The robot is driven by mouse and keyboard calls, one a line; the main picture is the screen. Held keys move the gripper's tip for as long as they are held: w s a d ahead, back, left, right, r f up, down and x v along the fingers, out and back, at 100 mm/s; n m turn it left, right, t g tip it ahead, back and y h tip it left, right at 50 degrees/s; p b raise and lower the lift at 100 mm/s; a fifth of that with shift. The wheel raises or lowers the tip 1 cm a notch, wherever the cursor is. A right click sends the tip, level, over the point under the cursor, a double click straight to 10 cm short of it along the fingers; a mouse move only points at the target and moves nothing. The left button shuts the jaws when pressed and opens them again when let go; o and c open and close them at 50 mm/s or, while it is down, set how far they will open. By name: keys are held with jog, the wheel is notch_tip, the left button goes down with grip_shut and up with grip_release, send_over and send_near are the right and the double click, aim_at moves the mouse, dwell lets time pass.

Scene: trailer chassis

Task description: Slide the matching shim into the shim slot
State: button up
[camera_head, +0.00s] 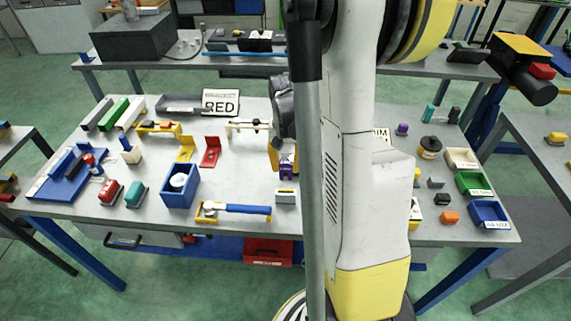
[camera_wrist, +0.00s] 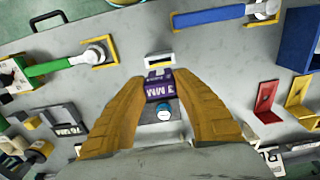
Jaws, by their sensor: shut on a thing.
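My gripper (camera_wrist: 160,82) has its two tan fingers shut on a purple shim (camera_wrist: 158,91) marked "3 MM". A grey part with a blue-and-white round top (camera_wrist: 164,112) shows behind the shim, between the fingers. The shim's front end is right at a small white block with a dark slot (camera_wrist: 158,61); I cannot tell whether it touches the block or has entered the slot. In the head view, the purple shim (camera_head: 287,171) is above the white slot block (camera_head: 286,197), partly hidden by my gripper (camera_head: 279,155).
A blue-handled tool on a yellow stand (camera_head: 235,210) lies left of the slot block. A blue box (camera_head: 180,187) and a red bracket (camera_head: 210,151) are further left. Bare table surrounds the block.

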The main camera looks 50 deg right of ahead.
aim_at(286, 178)
notch_tip(286, 178, down, 6)
jog(key=b, duration=0.5)
jog(key=shift+r, duration=0.2)
jog(key=shift+f+b, duration=2.45)
jog(key=shift+b, duration=0.1)
dwell(1.8)
jog(key=o, duration=1.8)
jog(key=shift+c, duration=0.2)
jog(key=shift+r, duration=0.1)
jog(key=shift+r+p, duration=2.5)
jog(key=shift+r, duration=0.95)
